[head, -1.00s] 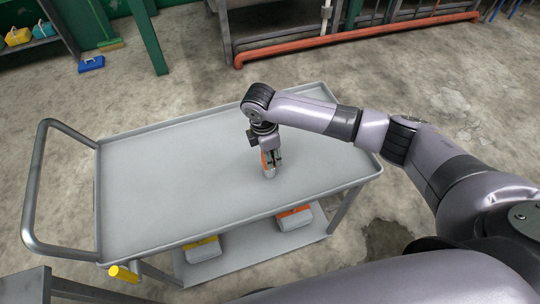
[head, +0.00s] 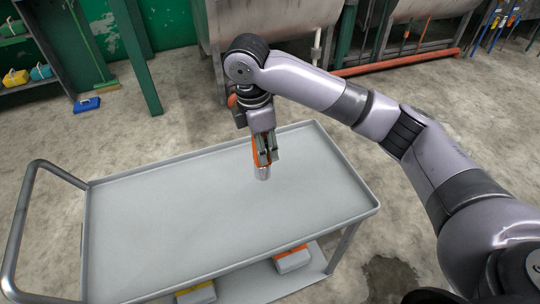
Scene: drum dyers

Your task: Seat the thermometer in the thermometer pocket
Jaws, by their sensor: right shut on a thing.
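My right gripper (head: 265,157) points down above the grey cart top and is shut on a slim thing, which I take to be the thermometer (head: 263,173). Its short silver, cylindrical end shows below the fingertips, with orange along the fingers. The fingers hide much of it. Its lower end appears raised clear of the cart top. I cannot pick out the thermometer pocket in this view. My left gripper is not in view.
The grey cart (head: 150,215) has a raised rim, a push handle (head: 25,215) at left and a bare top. A lower shelf holds an orange-topped box (head: 293,259) and a yellow-topped one (head: 196,293). Metal vats (head: 425,30) and an orange pipe (head: 395,62) stand behind.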

